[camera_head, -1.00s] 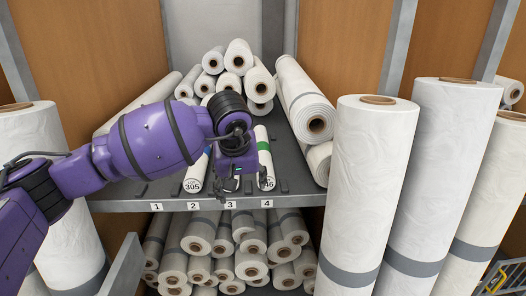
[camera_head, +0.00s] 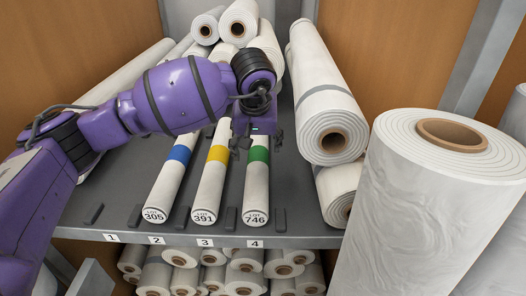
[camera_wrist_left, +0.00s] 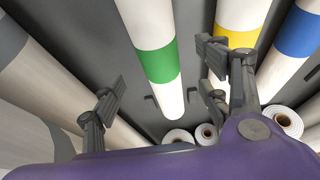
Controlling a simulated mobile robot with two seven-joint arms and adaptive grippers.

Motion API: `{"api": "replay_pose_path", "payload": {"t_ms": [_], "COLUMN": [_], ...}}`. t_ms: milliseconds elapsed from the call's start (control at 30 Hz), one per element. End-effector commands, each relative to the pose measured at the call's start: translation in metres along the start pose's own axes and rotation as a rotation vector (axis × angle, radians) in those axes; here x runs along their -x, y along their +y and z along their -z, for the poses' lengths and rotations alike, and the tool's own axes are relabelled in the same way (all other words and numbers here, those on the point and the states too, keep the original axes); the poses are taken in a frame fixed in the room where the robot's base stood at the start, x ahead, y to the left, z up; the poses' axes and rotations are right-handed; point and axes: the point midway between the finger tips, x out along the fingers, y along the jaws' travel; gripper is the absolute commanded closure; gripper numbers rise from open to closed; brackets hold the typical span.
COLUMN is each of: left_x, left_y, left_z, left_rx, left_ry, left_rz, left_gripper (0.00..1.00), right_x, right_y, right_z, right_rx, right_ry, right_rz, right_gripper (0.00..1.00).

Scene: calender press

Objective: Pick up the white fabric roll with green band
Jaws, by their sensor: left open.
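The white fabric roll with green band (camera_head: 256,190) lies on the grey shelf near slot label 4, its end marked LOT 746. In the left wrist view the white roll (camera_wrist_left: 148,25) runs down between my fingers, with its green band (camera_wrist_left: 160,63) facing the camera. My left gripper (camera_head: 258,143) is above the roll, near the green band, and hides part of it. In the left wrist view my left gripper (camera_wrist_left: 160,78) is open, one finger to each side of the roll, with nothing held. My right gripper is not in view.
Beside it lie a yellow-banded roll (camera_head: 212,180) and a blue-banded roll (camera_head: 170,180), with small dark stops between slots. Large rolls (camera_head: 325,100) lie to the right, more are stacked behind. A tall upright roll (camera_head: 430,220) stands at front right.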

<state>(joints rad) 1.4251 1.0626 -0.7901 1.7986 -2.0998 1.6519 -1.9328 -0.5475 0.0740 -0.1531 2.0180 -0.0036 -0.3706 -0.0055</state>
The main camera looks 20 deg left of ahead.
Motion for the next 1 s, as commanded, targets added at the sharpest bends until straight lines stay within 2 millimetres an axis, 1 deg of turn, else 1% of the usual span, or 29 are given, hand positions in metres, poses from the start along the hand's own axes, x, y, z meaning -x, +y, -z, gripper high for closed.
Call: {"api": "replay_pose_path", "payload": {"t_ms": [33, 100, 167, 267, 400, 500, 600, 800, 867, 1000], "left_x": [-0.007, -0.015, -0.022, -0.033, -0.054, -0.067, -0.072, -0.073, -0.073, -0.073], "left_y": [0.0, 0.0, 0.0, 0.001, 0.003, 0.002, 0.002, 0.002, 0.002, 0.002], "left_z": [-0.002, -0.002, -0.002, -0.002, -0.003, -0.002, -0.003, -0.002, -0.002, -0.002], "left_rx": [0.0, 0.0, 0.0, 0.0, 0.001, 0.001, -0.001, -0.001, -0.001, -0.001], "left_ry": [-0.004, -0.005, -0.004, -0.005, -0.004, -0.003, -0.002, -0.001, -0.001, -0.001], "left_rz": [0.001, 0.0, 0.001, 0.0, 0.0, 0.001, -0.001, -0.001, 0.0, 0.0], "left_gripper": [0.31, 0.31, 0.31, 0.31, 0.31, 0.31, 0.31, 0.31, 0.38, 0.56], "right_x": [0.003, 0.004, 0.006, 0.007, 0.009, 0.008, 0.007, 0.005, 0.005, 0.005], "right_y": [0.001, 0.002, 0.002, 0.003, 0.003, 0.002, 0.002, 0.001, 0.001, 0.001], "right_z": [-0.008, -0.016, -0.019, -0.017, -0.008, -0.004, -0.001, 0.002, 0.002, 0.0], "right_rx": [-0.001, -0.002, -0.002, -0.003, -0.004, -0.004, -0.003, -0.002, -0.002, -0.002], "right_ry": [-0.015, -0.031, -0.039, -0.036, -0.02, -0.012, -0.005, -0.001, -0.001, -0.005], "right_rz": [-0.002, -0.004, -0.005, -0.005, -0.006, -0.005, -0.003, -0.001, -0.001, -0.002], "right_gripper": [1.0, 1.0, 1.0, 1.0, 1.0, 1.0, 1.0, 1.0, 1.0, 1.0]}}
